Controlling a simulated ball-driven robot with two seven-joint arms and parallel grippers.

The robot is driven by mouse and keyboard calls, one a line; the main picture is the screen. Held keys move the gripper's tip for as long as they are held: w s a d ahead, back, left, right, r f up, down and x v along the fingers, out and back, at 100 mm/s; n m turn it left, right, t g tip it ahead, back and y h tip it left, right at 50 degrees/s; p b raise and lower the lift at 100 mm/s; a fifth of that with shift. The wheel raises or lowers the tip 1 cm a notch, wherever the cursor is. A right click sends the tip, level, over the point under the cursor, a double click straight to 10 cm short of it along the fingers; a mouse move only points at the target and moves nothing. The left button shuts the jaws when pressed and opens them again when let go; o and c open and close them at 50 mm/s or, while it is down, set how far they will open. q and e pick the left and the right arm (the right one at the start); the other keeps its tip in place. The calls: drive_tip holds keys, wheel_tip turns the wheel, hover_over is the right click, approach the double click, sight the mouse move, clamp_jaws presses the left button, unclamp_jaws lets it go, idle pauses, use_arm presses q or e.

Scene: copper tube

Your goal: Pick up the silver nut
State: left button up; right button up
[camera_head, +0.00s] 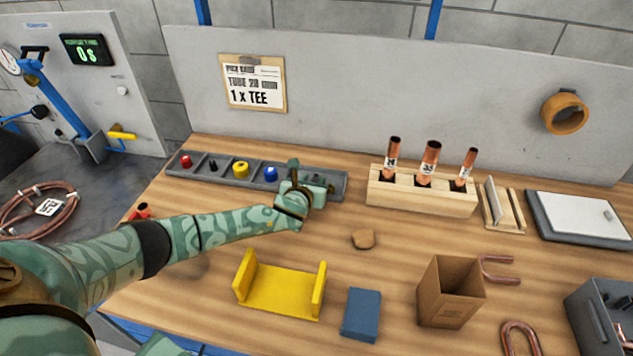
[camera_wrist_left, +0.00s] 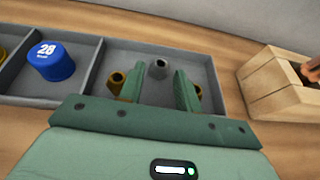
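The silver nut (camera_wrist_left: 158,69) is a small grey fitting with a dark hole. It sits in the right-end compartment of the grey parts tray (camera_head: 341,186), near its back wall. In the left wrist view it shows between and just beyond the fingers of my left gripper (camera_wrist_left: 160,80). The fingers are apart with nothing held. In the head view my left gripper (camera_head: 308,184) is over this compartment and hides the nut. My right gripper is out of view.
A blue cap (camera_wrist_left: 50,62) sits in the neighbouring compartment. A wooden block (camera_head: 420,194) holding copper tubes stands right of the tray. A yellow bracket (camera_head: 280,292), blue block (camera_head: 361,314) and cardboard box (camera_head: 445,295) stand nearer the front.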

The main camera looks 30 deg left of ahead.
use_arm(q)
drive_tip(key=shift+b+x, duration=0.3)
drive_tip(key=shift+x, duration=0.75)
drive_tip(key=shift+s, duration=0.1)
clamp_jaws()
drive_tip(key=shift+r, duration=0.1)
